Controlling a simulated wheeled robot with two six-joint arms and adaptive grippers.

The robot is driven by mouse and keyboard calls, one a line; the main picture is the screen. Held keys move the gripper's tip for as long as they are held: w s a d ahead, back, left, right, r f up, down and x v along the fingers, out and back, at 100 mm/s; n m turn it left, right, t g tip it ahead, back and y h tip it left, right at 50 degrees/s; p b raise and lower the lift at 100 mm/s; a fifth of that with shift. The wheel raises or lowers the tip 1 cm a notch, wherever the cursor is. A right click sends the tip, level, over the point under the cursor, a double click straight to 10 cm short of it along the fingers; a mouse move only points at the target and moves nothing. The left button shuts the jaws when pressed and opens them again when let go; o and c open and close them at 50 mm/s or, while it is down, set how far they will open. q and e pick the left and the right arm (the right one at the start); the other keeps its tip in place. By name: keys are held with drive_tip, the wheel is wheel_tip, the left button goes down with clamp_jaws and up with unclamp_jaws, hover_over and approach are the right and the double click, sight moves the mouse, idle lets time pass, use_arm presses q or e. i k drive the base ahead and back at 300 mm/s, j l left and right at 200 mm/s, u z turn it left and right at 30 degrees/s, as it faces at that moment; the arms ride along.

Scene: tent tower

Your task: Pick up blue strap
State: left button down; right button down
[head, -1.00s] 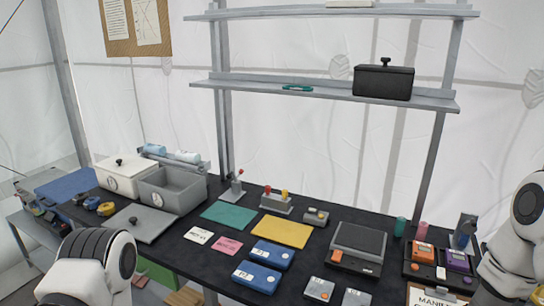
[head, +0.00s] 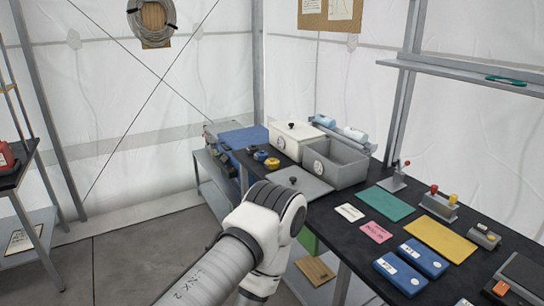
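Several small coiled items, which may be straps, sit in a row at the far left end of the black table. One looks dark blue (head: 251,150), and beside it are a yellowish one (head: 261,156) and a dark and yellow one (head: 272,164). They are too small to tell for certain which is the blue strap. My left arm rises from the bottom middle, in front of the table, with its bent joint short of the coils. Its gripper is hidden or out of frame. My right gripper is not in view.
A white lidded box (head: 296,140), an open grey bin (head: 336,163) and a flat grey lid (head: 298,181) stand near the coils. Blue cases (head: 423,258) lie nearer.

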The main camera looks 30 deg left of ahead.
sight(260, 155)
drive_tip(key=i+j, duration=0.1)
drive_tip(key=j, duration=0.25)
drive_tip(key=i+j, duration=0.15)
drive_tip(key=j, duration=0.2)
drive_tip(key=i+j, duration=0.1)
drive_tip(key=j, duration=0.25)
drive_tip(key=i+j, duration=0.1)
drive_tip(key=j, duration=0.25)
drive_tip(key=i+j+z, duration=0.1)
drive_tip(key=j, duration=0.25)
